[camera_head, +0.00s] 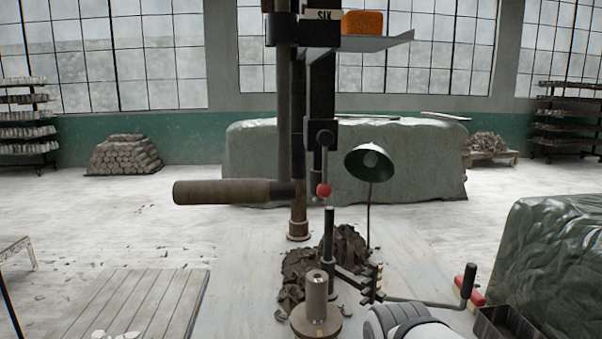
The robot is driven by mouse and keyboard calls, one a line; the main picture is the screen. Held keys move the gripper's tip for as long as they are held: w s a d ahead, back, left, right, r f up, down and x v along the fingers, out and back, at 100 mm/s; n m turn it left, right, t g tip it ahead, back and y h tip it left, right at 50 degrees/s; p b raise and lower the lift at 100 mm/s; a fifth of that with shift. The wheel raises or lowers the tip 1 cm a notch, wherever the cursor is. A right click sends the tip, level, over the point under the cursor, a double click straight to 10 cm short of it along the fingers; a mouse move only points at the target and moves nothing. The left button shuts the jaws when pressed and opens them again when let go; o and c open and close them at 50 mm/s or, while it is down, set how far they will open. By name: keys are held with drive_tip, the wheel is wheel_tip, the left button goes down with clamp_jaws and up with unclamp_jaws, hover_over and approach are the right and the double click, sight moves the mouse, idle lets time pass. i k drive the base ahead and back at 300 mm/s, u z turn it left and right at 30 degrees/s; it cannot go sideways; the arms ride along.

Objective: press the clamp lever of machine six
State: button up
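Machine six stands upright in the middle of the view, with a dark column and a sign reading SIX (325,14) at its top. A thick brown-grey cylinder (230,192) sticks out left from the column. Lower right, a crank with a black upright handle (468,285) reaches out. A white and grey link of my arm shows at the bottom edge; I cannot make out my gripper.
A green lamp (369,162) stands just right of the lever. Dark clay trimmings (345,250) lie around the machine's lower part. A metal cylinder (317,296) stands on a round base in front. A slatted wooden platform (140,305) lies at lower left. A covered heap (555,265) is at right.

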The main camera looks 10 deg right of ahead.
sight(325, 138)
drive_tip(key=z, duration=1.8)
drive_tip(key=k, duration=1.2)
drive_tip(key=u, duration=1.85)
drive_tip(key=i, duration=1)
